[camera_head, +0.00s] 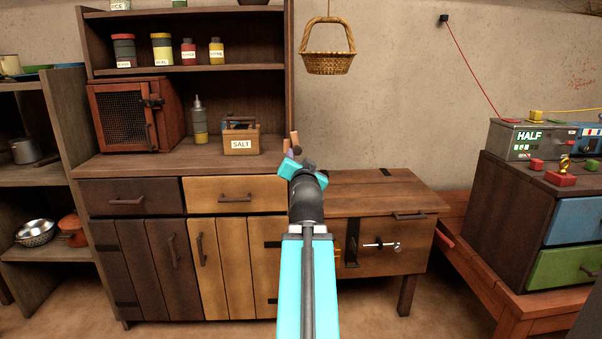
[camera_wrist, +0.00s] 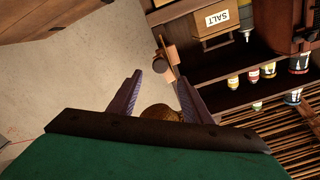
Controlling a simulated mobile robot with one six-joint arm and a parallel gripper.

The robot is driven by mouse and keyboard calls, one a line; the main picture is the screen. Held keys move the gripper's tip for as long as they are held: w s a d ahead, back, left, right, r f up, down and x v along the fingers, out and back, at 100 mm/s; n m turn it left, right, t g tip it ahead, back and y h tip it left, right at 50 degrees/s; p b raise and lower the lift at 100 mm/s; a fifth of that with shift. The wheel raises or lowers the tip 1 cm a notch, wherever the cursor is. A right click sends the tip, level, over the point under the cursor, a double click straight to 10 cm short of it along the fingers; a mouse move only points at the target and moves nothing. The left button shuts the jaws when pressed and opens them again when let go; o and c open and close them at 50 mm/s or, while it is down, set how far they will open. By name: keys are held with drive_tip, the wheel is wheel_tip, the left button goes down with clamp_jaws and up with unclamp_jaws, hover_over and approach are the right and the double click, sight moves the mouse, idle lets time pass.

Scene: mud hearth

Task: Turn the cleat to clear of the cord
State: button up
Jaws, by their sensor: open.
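A small wooden piece with a dark round end, which looks like the cleat (camera_wrist: 172,56), sticks out from the dresser's side edge in the wrist view. In the head view the cleat (camera_head: 294,138) shows just above my gripper (camera_head: 298,157), partly hidden by it. In the wrist view my gripper (camera_wrist: 159,76) is open and empty, its two fingers spread on either side below the cleat, apart from it. A wicker basket (camera_head: 328,63) hangs on a cord (camera_head: 329,10) by the wall. I cannot make out any cord at the cleat.
The dresser (camera_head: 180,158) holds a salt box (camera_head: 240,144), a bottle (camera_head: 199,122) and shelved jars. A low wooden chest (camera_head: 375,190) stands to its right. A red cord (camera_head: 470,70) runs down the wall to the right. The wall between is bare.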

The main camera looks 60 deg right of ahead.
drive_tip(key=shift+s+a+f+b, duration=0.15)
drive_tip(key=shift+s+a+b, duration=0.3)
drive_tip(key=shift+b, duration=1)
drive_tip(key=shift+b+v, duration=1.45)
drive_tip(key=shift+b, duration=0.7)
drive_tip(key=shift+a, duration=0.1)
